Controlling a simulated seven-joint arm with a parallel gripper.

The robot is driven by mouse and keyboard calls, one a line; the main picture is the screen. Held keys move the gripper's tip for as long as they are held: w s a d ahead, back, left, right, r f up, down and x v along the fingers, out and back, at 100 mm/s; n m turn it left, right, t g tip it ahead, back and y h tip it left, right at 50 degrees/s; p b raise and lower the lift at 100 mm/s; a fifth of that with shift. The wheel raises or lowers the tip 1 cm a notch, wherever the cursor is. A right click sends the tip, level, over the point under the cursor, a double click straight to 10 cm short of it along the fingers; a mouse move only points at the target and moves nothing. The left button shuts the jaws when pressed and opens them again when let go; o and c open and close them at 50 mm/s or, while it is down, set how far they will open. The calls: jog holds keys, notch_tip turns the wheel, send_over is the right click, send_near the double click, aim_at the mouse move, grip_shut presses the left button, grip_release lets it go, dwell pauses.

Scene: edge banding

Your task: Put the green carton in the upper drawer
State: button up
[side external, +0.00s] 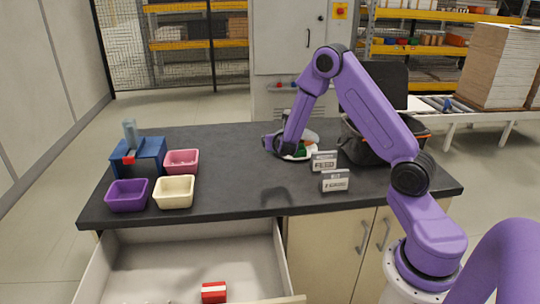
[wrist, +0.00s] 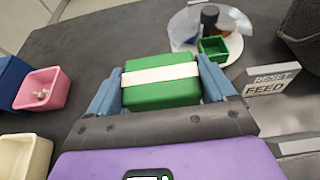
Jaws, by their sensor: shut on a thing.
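The green carton (wrist: 150,94) with a white band sits between the two blue fingers of my gripper (wrist: 160,76) in the wrist view. My gripper is shut on its sides. In the side view my gripper (side external: 276,145) is over the back middle of the dark worktop, and the carton cannot be made out clearly there. Whether it touches the worktop I cannot tell. An open drawer (side external: 190,255) stands out under the worktop's front left. A red carton (side external: 214,292) with a white band lies in it.
A round tray (wrist: 236,22) with a small green bin (wrist: 213,48) is beside my gripper. Two signs (side external: 335,180), a dark bin (side external: 370,145), pink (side external: 181,161), cream (side external: 174,191) and purple (side external: 127,195) bins, and a blue box (side external: 150,155) stand around. The worktop's front middle is clear.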

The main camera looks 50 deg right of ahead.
jog(key=w+d+f, duration=0.4)
jog(key=w, duration=0.4)
send_over(260, 163)
notch_tip(260, 163, down, 5)
jog(key=shift+s+a+f, duration=0.1)
jog(key=shift+f, duration=0.1)
jog(key=shift+w+f, duration=0.25)
jog(key=shift+f, duration=1.55)
jog(key=shift+f, duration=0.2)
jog(key=o, duration=0.9)
